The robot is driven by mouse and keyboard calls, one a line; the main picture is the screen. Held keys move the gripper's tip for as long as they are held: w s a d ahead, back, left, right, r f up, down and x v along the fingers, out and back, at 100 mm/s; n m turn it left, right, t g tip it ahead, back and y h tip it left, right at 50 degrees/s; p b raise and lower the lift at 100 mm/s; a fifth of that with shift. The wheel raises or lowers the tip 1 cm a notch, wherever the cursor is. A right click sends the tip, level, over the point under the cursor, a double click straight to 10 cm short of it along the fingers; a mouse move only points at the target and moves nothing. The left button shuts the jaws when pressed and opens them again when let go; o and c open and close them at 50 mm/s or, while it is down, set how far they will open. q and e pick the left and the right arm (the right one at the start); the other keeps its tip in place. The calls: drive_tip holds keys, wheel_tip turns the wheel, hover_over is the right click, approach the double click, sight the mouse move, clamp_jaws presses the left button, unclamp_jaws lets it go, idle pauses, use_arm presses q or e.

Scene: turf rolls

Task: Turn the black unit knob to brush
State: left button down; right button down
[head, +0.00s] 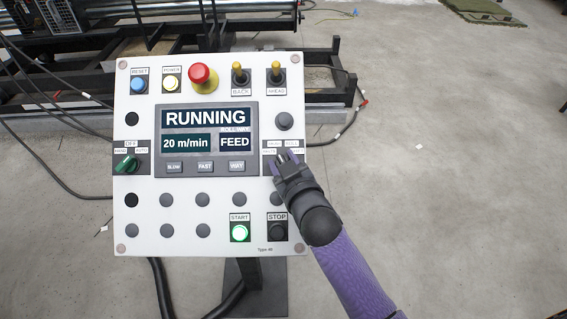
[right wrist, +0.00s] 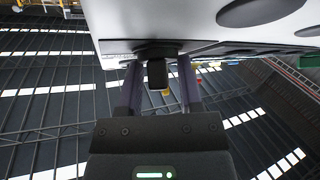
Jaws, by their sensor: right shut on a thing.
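The black unit knob (right wrist: 157,73) shows in the right wrist view, sticking out of the panel between my two fingers. In the head view my right gripper (head: 287,160) covers it at the panel's right side. My right gripper is shut on the knob, one finger on each side. Small white labels (head: 273,143) surround the knob, partly hidden and too small to read surely, so its setting cannot be told. The white control panel (head: 210,244) has a screen (head: 206,118) reading RUNNING, 20 m/min and FEED. My left gripper is out of view.
A green knob (head: 125,163) labelled OFF and AUTO is at the panel's left. A red mushroom button (head: 202,77) and two yellow-tipped levers (head: 240,76) are along the top. The START button (head: 240,232) glows green beside the black STOP button (head: 277,231), below my gripper. Open floor lies right.

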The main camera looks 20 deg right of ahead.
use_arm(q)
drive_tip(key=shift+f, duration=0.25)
use_arm(e)
drive_tip(key=shift+m+h, duration=0.5)
drive_tip(key=shift+m, duration=0.3)
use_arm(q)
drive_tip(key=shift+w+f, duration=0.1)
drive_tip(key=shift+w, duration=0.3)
use_arm(e)
drive_tip(key=c, duration=0.6)
unclamp_jaws()
drive_tip(key=shift+s, duration=0.1)
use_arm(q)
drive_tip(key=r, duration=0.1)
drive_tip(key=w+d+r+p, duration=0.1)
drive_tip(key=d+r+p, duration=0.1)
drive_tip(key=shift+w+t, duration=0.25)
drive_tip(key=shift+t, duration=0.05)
use_arm(e)
drive_tip(key=s+r, duration=0.1)
drive_tip(key=s, duration=0.8)
drive_tip(key=shift+s+a, duration=0.15)
drive_tip(key=shift+s, duration=0.2)
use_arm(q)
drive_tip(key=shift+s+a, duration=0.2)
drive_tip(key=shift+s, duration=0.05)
